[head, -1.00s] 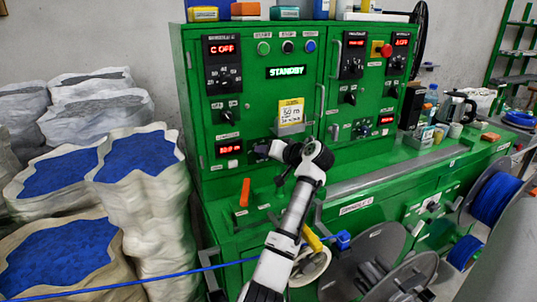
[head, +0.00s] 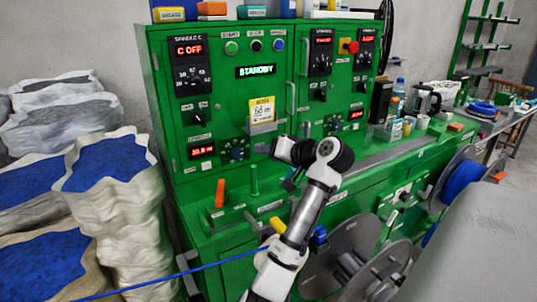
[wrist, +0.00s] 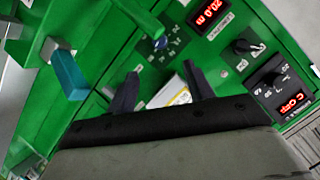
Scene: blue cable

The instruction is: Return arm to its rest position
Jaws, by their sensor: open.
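My arm rises from the bottom of the head view and bends at a black joint. Its end, my gripper (head: 266,147), points left in front of the green machine (head: 230,105), just right of a black dial (head: 236,151) under a yellow-and-white card (head: 262,112). In the wrist view my gripper (wrist: 162,88) has its two dark fingers apart, with nothing held between them. The card (wrist: 179,98) shows behind the fingers there. Whether the gripper touches the panel cannot be told.
A blue cable (head: 190,270) runs across the lower left towards my arm. Sacks of blue granules (head: 105,165) stand at left. Grey spools (head: 350,245) hang low at right. A kettle (head: 426,98) and bottles stand on the right counter. An orange lever (head: 220,193) sticks up from the ledge.

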